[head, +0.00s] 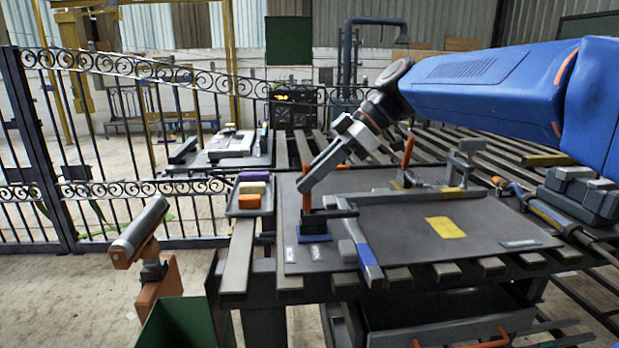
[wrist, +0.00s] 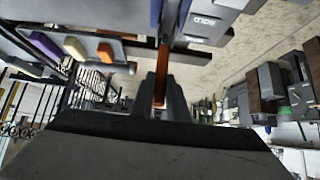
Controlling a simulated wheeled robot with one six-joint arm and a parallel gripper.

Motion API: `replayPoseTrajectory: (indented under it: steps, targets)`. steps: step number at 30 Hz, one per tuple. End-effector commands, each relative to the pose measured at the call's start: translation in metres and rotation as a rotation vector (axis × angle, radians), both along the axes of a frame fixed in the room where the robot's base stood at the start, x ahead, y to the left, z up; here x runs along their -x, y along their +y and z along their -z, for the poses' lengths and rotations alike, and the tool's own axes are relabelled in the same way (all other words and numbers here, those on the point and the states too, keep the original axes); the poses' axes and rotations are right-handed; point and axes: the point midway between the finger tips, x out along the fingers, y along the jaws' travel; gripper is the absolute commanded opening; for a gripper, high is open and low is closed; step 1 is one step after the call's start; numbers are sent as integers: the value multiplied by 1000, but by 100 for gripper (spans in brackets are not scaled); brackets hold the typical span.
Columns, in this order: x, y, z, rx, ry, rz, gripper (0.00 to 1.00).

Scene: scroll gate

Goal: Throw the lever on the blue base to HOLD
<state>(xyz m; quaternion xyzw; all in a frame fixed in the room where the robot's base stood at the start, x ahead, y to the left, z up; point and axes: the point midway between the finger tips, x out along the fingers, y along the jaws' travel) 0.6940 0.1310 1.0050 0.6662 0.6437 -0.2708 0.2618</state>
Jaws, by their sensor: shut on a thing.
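The blue base (head: 314,236) stands at the front left corner of the grey work panel (head: 400,245). Its orange lever (head: 306,198) rises nearly upright from a dark mount. My gripper (head: 303,186) comes down from the upper right and is shut on the lever's upper part. In the wrist view the lever (wrist: 160,88) shows as an orange strip between the two grey fingers (wrist: 160,92). A grey plate (wrist: 203,24) there carries upside-down lettering that seems to read HOLD. In the head view two small pale labels lie in front of the base, too small to read.
A second orange lever (head: 408,151) stands farther back on the panel. A tray (head: 236,207) with purple, cream and orange blocks is left of the base. A yellow patch (head: 445,227) marks the panel's open right part.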

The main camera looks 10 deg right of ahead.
Motion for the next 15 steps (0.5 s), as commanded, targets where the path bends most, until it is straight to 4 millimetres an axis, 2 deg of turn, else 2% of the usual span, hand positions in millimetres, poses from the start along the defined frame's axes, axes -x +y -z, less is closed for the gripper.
replayPoseTrajectory:
  steps: [3,4,6,15]
  targets:
    - [0,0,0,1,-1,1,0]
    - [0,0,0,1,-1,1,21]
    - [0,0,0,1,-1,1,33]
    - [0,-1,0,1,0,0,33]
